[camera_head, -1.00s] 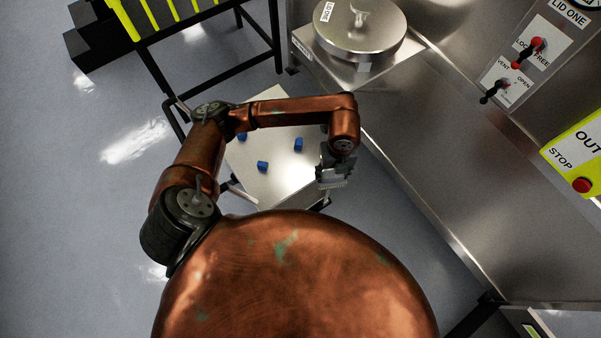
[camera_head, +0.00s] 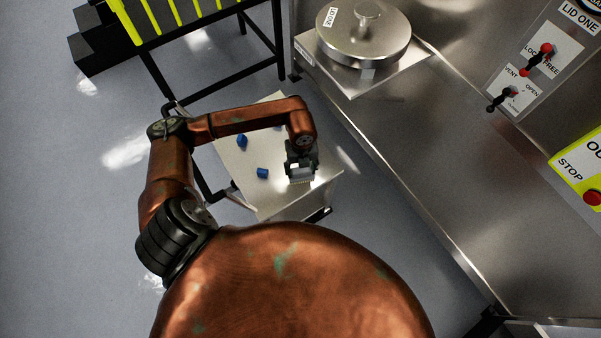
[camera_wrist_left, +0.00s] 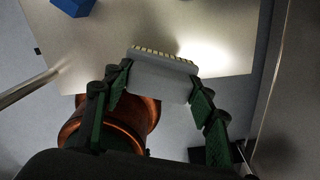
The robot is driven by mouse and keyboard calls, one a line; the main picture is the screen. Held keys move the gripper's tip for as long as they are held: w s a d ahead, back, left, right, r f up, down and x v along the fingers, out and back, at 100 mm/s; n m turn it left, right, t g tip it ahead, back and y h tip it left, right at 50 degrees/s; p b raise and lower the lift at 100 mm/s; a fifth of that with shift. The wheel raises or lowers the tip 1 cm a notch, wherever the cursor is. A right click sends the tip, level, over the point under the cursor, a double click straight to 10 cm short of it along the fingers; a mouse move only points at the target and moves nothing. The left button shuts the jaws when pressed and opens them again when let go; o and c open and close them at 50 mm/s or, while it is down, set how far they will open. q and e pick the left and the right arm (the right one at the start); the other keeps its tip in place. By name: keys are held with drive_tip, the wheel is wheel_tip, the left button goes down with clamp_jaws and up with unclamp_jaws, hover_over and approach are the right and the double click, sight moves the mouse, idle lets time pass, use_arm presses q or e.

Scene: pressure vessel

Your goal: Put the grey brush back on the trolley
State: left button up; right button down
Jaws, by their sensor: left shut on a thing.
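The grey brush (camera_head: 301,176) is held by my left gripper (camera_head: 301,163), which is shut on it. In the left wrist view the brush (camera_wrist_left: 160,76) sits between the dark green fingers (camera_wrist_left: 158,88), its pale bristles along the far edge. The trolley (camera_head: 285,208) has a pale flat top, and the brush is over its right part in the head view. The trolley top (camera_wrist_left: 110,35) also shows in the wrist view beyond the bristles. I cannot tell whether the brush touches it. My right gripper is not in view.
Blue blocks (camera_head: 262,173) and (camera_head: 242,140) lie on the trolley's left half; one (camera_wrist_left: 72,6) shows in the wrist view. A steel bench (camera_head: 430,190) with a round lid (camera_head: 362,35) stands to the right. The trolley's front right area is bare.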

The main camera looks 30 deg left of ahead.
sight(300, 173)
use_arm(q)
drive_tip(key=shift+a+f+b, duration=0.2)
drive_tip(key=shift+f+b, duration=0.05)
drive_tip(key=shift+f, duration=0.7)
drive_tip(key=shift+a+f+b, duration=0.15)
drive_tip(key=shift+f+b, duration=0.05)
drive_tip(key=shift+f, duration=0.7)
drive_tip(key=shift+f, duration=0.1)
drive_tip(key=shift+f, duration=0.15)
drive_tip(key=o, duration=1.2)
wheel_tip(300, 173, up, 12)
drive_tip(key=shift+r+p, duration=0.25)
drive_tip(key=shift+p, duration=0.9)
